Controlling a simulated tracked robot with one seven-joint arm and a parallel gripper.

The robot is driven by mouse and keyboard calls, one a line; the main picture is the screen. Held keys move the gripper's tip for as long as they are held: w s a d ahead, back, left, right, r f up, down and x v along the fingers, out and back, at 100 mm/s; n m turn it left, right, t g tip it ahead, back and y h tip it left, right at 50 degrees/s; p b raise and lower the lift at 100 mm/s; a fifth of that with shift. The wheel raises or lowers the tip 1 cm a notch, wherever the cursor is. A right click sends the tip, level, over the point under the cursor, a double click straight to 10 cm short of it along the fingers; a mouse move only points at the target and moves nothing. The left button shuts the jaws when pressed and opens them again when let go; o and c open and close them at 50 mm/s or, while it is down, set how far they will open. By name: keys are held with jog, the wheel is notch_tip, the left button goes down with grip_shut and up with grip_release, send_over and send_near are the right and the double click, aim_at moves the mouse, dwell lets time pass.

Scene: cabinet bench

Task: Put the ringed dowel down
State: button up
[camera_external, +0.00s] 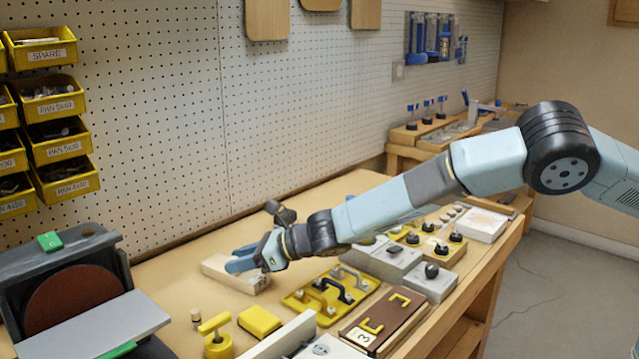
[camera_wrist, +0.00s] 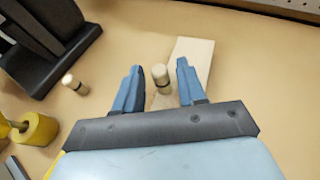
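A pale dowel with a dark ring (camera_wrist: 162,77) shows between the two fingers of my gripper (camera_wrist: 160,66) in the wrist view. The blue fingers are apart, with a gap visible on each side of this dowel. A pale wooden block (camera_wrist: 192,58) lies behind the fingers; I cannot tell whether the dowel stands in it or beside it. In the external view my gripper (camera_external: 240,260) is low over the block (camera_external: 218,268), and the dowel there is hidden.
A disc sander (camera_external: 75,295) stands at the left. A yellow knobbed piece (camera_external: 216,338), a yellow block (camera_external: 259,321) and a yellow handle plate (camera_external: 325,298) lie in front of my gripper. The bench toward the pegboard (camera_external: 160,130) is clear.

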jog(key=shift+r, duration=0.15)
jog(key=v, duration=1.2)
